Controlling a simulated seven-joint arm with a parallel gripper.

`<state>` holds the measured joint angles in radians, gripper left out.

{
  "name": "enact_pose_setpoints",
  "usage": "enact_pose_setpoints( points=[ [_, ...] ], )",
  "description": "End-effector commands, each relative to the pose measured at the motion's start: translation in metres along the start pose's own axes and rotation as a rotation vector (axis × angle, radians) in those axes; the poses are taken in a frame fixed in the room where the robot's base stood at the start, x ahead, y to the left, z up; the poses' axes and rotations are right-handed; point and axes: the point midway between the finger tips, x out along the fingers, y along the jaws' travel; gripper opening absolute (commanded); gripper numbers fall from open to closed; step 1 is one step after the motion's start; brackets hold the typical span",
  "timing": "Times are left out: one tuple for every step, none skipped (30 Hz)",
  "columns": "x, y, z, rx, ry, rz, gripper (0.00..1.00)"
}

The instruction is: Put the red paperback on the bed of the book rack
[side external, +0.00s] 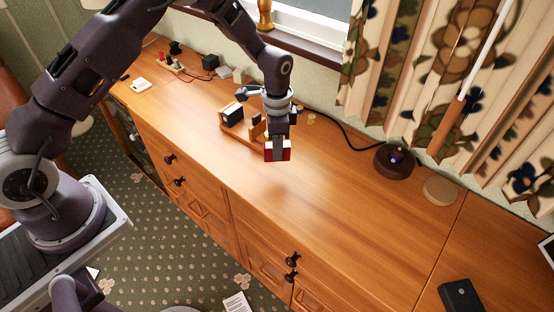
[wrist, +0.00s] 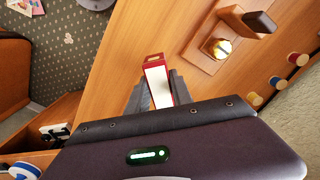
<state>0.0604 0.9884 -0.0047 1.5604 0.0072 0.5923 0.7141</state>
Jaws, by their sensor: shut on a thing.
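The red paperback (side external: 284,155) hangs from my gripper (side external: 279,138) above the wooden sideboard, a little right of and in front of the rack in the side external view. In the wrist view the paperback (wrist: 158,82) stands edge-on between the two fingers, its pale page edges framed by red covers. My gripper is shut on it. The wooden book rack (side external: 228,131) stands on the sideboard, with a dark block-like item against its left part. The wrist view shows part of the rack (wrist: 200,62) at upper right. My gripper hides some of the rack in the side external view.
The sideboard top (side external: 330,215) is clear to the right of the rack. A dark round dish (side external: 394,163) and a tan disc (side external: 440,191) lie near the curtain. A black box (side external: 461,295) sits at lower right. Small items and cables clutter the far left end.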

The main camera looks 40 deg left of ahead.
Motion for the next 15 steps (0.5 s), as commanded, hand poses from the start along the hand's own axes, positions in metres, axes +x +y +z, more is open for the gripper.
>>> enact_pose_setpoints(
  points=[
    [-0.012,-0.001,-0.001,0.0,0.003,-0.002,0.0],
    [-0.018,-0.001,-0.001,0.0,0.003,-0.003,0.0],
    [-0.025,-0.001,0.0,0.0,0.002,-0.002,0.0],
    [-0.03,-0.001,-0.001,0.0,0.002,-0.002,0.0],
    [-0.035,-0.001,-0.001,0.001,0.003,-0.002,0.0],
    [-0.042,-0.001,-0.001,0.001,0.002,-0.002,0.0],
    [-0.049,-0.001,-0.001,0.001,0.004,-0.003,0.0],
    [-0.055,-0.001,-0.001,0.001,0.003,-0.002,0.0],
    [-0.066,-0.001,-0.001,0.001,0.004,-0.003,0.0],
    [-0.07,-0.001,-0.001,0.001,0.004,-0.002,0.0],
    [-0.076,-0.001,-0.001,0.001,0.004,-0.003,0.0],
    [-0.085,-0.001,-0.001,0.001,0.004,-0.003,0.0],
    [-0.09,0.0,-0.001,0.001,0.003,-0.002,0.0],
    [-0.095,-0.001,-0.001,0.001,0.003,-0.002,0.0],
    [-0.101,0.0,0.0,0.001,0.002,-0.001,0.0]
  ],
)
